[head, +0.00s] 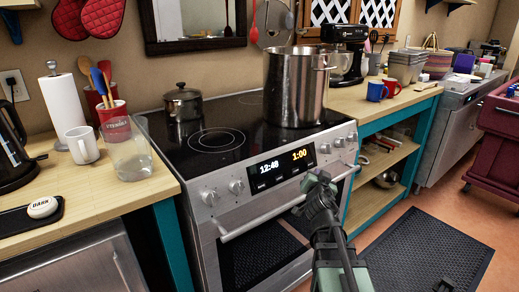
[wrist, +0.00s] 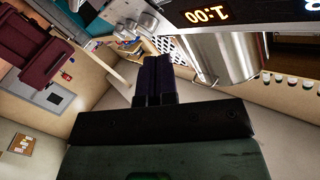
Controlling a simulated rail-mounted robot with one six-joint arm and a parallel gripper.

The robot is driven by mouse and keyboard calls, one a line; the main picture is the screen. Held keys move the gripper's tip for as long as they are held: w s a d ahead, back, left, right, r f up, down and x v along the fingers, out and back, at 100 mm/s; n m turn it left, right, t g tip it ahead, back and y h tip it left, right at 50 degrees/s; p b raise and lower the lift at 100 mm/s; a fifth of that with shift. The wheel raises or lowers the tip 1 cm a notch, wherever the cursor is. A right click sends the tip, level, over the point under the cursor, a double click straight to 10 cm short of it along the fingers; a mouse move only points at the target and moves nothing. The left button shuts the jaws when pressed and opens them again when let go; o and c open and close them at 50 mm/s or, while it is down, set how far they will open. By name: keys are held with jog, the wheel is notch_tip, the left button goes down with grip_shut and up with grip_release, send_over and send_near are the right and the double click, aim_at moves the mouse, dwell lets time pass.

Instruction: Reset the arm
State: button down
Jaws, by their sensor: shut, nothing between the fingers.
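My arm reaches up from the bottom of the head view. My gripper (head: 318,182) is in front of the stove (head: 260,225), near the right part of its control panel and oven handle. The wrist view is turned nearly upside down and shows my gripper's fingers (wrist: 158,68) together, with nothing seen between them. I cannot tell from the head view whether the gripper touches the oven handle (head: 285,205).
A tall steel pot (head: 296,88) and a small dark lidded pot (head: 183,103) stand on the cooktop. The left counter holds a white mug (head: 82,145), a glass (head: 128,155) and a red utensil crock (head: 113,122). A dark mat (head: 425,255) lies on the floor at right.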

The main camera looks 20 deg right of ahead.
jog(key=s+f+n+g, duration=0.3)
jog(key=s+f+g, duration=0.55)
jog(key=f, duration=0.25)
jog(key=s+a+f+n+g+y, duration=0.25)
jog(key=s+a+g, duration=0.2)
jog(key=a, duration=0.45)
jog(key=s+a+f+n+g+y, duration=0.2)
jog(key=s+a+n+g+y, duration=0.15)
jog(key=s+a, duration=0.4)
jog(key=w+a+r+p, duration=0.1)
jog(key=a+r+p, duration=0.1)
jog(key=r+p, duration=0.9)
jog(key=w+a+r+p, duration=0.1)
jog(key=r+p, duration=1)
jog(key=p, duration=0.1)
jog(key=shift+a+r+t+y, duration=0.3)
jog(key=shift+a+r+t, duration=0.05)
jog(key=shift+t, duration=0.1)
jog(key=shift+w, duration=0.1)
